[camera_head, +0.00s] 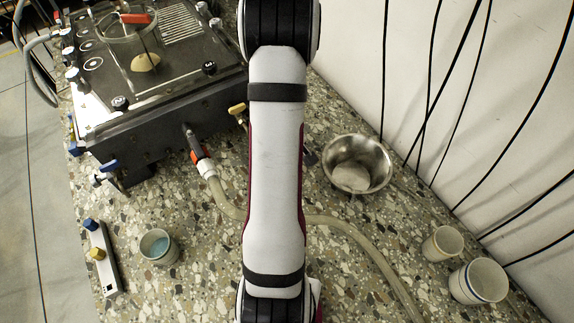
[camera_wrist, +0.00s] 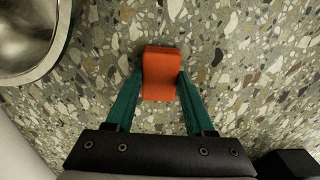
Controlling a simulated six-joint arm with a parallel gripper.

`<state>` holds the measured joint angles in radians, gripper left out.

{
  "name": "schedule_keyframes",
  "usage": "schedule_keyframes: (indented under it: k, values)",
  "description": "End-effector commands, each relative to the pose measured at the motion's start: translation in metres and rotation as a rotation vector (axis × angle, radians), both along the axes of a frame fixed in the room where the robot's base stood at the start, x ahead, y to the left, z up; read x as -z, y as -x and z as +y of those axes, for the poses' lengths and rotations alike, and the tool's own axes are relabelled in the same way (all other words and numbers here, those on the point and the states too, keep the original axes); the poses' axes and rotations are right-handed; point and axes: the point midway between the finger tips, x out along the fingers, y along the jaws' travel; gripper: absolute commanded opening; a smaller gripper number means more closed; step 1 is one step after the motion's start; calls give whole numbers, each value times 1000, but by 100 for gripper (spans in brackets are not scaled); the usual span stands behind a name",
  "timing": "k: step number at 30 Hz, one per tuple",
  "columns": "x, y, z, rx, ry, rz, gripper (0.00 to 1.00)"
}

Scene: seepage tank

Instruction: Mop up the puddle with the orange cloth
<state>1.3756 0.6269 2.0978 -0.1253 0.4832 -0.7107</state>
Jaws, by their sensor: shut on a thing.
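The orange cloth (camera_wrist: 161,68) is a small folded block between the two green fingers of my gripper (camera_wrist: 161,84) in the wrist view. My gripper is shut on it, over the speckled stone counter (camera_wrist: 255,75). I cannot tell whether the cloth touches the counter. In the head view my arm hides the gripper and the cloth. I cannot make out a clear puddle edge; the counter just around the cloth looks slightly darker in the wrist view.
A metal bowl (camera_head: 374,152) stands right of my arm; its rim (camera_wrist: 66,28) shows at the wrist view's left. A hose (camera_head: 350,226) crosses the counter. The tank machine (camera_head: 150,120) is at upper left. Cups (camera_head: 158,247) (camera_head: 442,244) (camera_head: 480,282) stand on both sides.

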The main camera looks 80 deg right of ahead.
Motion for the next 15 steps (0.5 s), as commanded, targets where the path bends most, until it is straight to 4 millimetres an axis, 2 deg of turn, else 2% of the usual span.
schedule_keyframes:
  k: [15]
  values:
    - [7, 0, 0, 0, 0, 0, 9]
